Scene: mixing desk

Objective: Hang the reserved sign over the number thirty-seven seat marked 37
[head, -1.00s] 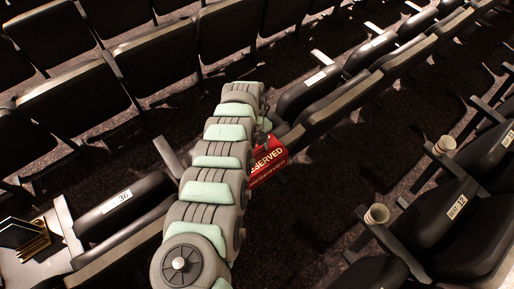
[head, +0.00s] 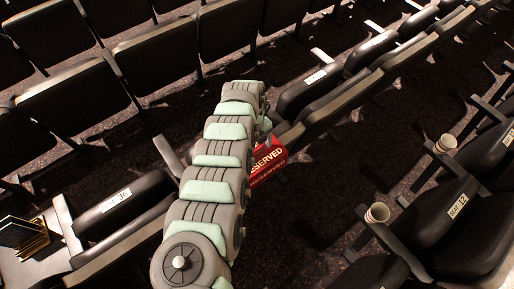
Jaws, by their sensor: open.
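The red reserved sign (head: 268,160) is at the middle of the head view, with white lettering on its upper face and on a lower face. It sits at the end of a dark seat back in the middle row, partly behind my arm. My gripper (head: 264,128) is just above the sign, small and mostly hidden by my arm links; it is open. Whether its fingers touch the sign is not clear. The seat marked 36 (head: 117,199) is at lower left. No plate reading 37 shows; my arm covers the seat to the right of 36.
Another seat with a white plate (head: 316,77) is further along the row. Paper cups (head: 377,213) stand on armrests in the row at right, near a seat marked 12 (head: 457,207). A dark box with gold edges (head: 24,235) is at lower left. A carpeted aisle lies between rows.

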